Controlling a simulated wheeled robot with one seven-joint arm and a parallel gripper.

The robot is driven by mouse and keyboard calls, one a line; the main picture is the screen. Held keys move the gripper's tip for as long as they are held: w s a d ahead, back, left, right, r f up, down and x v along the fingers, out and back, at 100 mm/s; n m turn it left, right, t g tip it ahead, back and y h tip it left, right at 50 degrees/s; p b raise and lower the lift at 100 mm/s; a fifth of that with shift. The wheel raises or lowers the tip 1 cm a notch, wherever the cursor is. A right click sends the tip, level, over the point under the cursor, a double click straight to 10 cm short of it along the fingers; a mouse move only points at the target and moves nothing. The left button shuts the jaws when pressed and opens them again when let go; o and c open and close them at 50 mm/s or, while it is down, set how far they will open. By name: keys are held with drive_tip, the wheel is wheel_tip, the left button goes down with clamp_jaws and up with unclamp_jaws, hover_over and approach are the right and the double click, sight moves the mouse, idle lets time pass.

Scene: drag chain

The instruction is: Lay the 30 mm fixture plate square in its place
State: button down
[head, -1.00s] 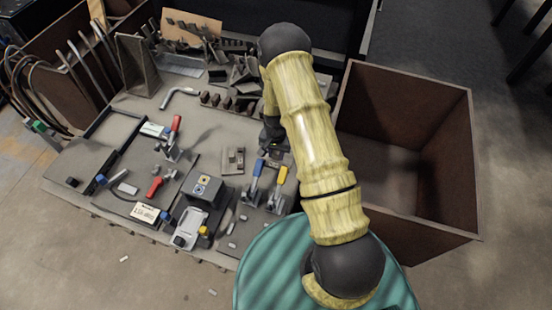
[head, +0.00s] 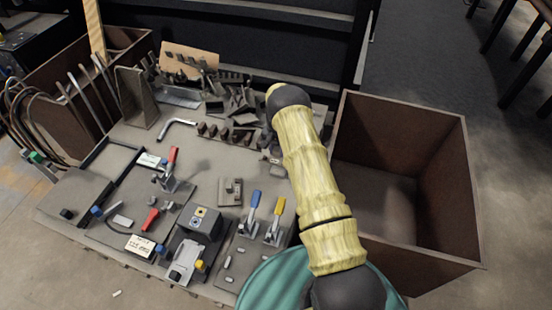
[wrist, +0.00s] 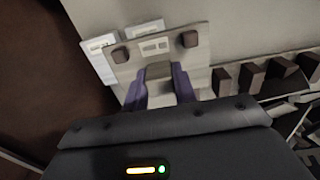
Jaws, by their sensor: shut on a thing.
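My gripper (wrist: 159,84) is shut on the dark middle block of a grey plate (wrist: 197,62) in the wrist view. The plate has two dark brown blocks near its far corners and a pale label between them, too small to read. It looks like the fixture plate, but its 30 mm mark cannot be made out. White labels (wrist: 98,43) lie beside and behind it on a pale surface. Whether the plate touches that surface is unclear. In the head view my arm hides the gripper and the plate.
A grey fixture with raised blocks (head: 230,192) sits mid-bench, left of blue-handled (head: 254,200) and yellow-handled (head: 278,207) clamps. A red-handled clamp (head: 171,160) stands farther left. Dark blocks (wrist: 252,78) form a row right of the plate. A deep brown bin (head: 452,180) stands right of the bench.

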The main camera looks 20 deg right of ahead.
drive_tip(key=shift+w+d, duration=0.15)
drive_tip(key=shift+w, duration=0.35)
drive_tip(key=shift+r, duration=0.1)
drive_tip(key=shift+s+r, duration=0.1)
drive_tip(key=shift+r, duration=0.1)
drive_tip(key=s+a+r+n, duration=0.3)
drive_tip(key=s+r, duration=0.4)
drive_tip(key=s, duration=0.1)
drive_tip(key=s+a+r+n, duration=0.3)
drive_tip(key=s+r, duration=0.4)
drive_tip(key=s, duration=0.1)
drive_tip(key=shift+s+r+n, duration=0.15)
drive_tip(key=shift+r+n, duration=0.1)
drive_tip(key=shift+n, duration=0.15)
drive_tip(key=shift+s, duration=0.1)
